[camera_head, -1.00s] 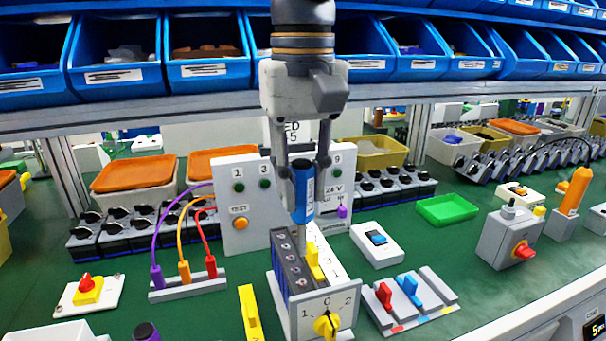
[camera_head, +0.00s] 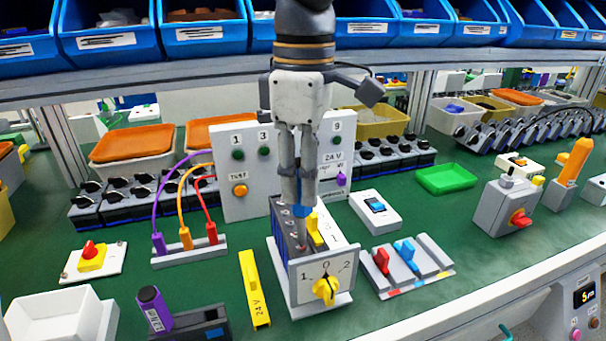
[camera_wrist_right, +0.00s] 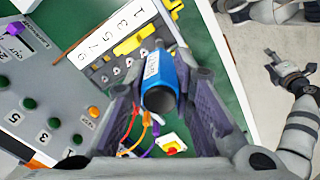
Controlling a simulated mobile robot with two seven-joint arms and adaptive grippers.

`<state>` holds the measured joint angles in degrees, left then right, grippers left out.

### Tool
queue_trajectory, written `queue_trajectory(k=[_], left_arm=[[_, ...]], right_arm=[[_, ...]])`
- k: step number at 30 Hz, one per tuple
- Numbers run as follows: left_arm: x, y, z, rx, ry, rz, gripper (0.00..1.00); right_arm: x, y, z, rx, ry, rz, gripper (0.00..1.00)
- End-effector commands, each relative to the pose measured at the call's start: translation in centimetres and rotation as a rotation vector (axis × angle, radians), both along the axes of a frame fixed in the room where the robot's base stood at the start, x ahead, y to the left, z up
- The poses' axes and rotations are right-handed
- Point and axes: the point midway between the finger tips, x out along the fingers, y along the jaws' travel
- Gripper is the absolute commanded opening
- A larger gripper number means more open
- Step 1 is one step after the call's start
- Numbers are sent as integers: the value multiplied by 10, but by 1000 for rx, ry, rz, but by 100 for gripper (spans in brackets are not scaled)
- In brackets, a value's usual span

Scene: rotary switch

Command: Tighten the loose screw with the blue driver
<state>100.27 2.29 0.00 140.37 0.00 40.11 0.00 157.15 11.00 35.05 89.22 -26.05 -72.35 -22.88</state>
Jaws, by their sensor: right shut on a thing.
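My right gripper (camera_head: 299,203) points down over the switch unit (camera_head: 325,268) and is shut on the blue driver (camera_head: 301,211). In the right wrist view the driver's blue handle (camera_wrist_right: 162,82) stands between the fingers. In the head view the fingers hide most of the handle. The driver's shaft (camera_head: 301,232) reaches down to the dark terminal strip (camera_head: 281,232) on the unit's left side. The strip's small screw heads (camera_wrist_right: 105,78) show in the wrist view. I cannot tell whether the tip sits in the loose screw. An arm with a gripper (camera_wrist_right: 284,72), seemingly my left, shows at right there.
A yellow rotary knob (camera_head: 326,290) is on the unit's front. A yellow bar (camera_head: 254,288), a purple-topped item (camera_head: 152,300) and a red-and-blue lever block (camera_head: 407,265) lie around. Blue bins hang above.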

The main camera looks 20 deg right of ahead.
Motion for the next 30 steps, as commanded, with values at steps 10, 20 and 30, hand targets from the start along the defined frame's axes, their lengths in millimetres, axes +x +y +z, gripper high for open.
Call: queue_trajectory(k=[10, 20, 30], left_arm=[[0, 0, 0, 0, 0, 0, 49], [0, 0, 0, 0, 0, 0, 49], [0, 0, 0, 0, 1, 0, 49]], right_arm=[[1, 0, 0, 2, 0, 512, 0], [3, 0, 0, 0, -1, 1109, 0], [4, 2, 0, 1, -1, 1740, 0]])
